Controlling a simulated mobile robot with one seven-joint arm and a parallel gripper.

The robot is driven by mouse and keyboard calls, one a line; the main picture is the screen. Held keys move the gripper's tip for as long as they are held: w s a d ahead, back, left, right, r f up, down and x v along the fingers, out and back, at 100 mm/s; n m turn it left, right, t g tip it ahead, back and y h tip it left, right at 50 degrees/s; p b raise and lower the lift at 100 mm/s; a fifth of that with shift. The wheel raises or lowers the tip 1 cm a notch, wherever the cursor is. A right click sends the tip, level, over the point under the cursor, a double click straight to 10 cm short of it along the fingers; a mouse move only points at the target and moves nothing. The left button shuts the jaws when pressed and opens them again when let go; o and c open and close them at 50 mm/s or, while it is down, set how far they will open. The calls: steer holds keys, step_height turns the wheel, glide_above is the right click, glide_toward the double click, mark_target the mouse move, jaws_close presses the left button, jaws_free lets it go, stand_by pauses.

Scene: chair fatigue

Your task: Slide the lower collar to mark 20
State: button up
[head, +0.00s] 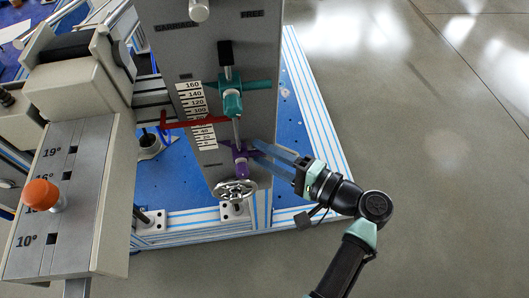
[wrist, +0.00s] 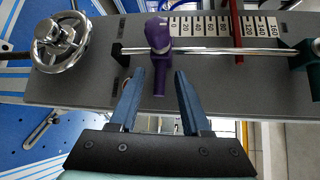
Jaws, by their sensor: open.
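The lower collar is purple (head: 240,158) and sits on a rod low on the grey panel, beside the low end of the white scale (head: 197,118). In the wrist view the purple collar (wrist: 158,35) lies just left of the 20 mark on the scale (wrist: 215,27), with its handle pointing toward me. My gripper (head: 257,149) comes from the right of the collar in the head view. In the wrist view my gripper (wrist: 159,74) is open, with one finger on each side of the handle and visible gaps.
A teal upper collar (head: 232,98) sits higher on the rod. A red pointer (head: 192,123) crosses the scale between the collars. A metal handwheel (head: 236,189) is just below the purple collar. An orange knob (head: 41,195) is at left. Open floor lies right.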

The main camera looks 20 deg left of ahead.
steer(key=shift+a, duration=0.15)
steer(key=shift+c, duration=0.3)
jaws_close()
steer(key=shift+r, duration=0.1)
stand_by(1.1)
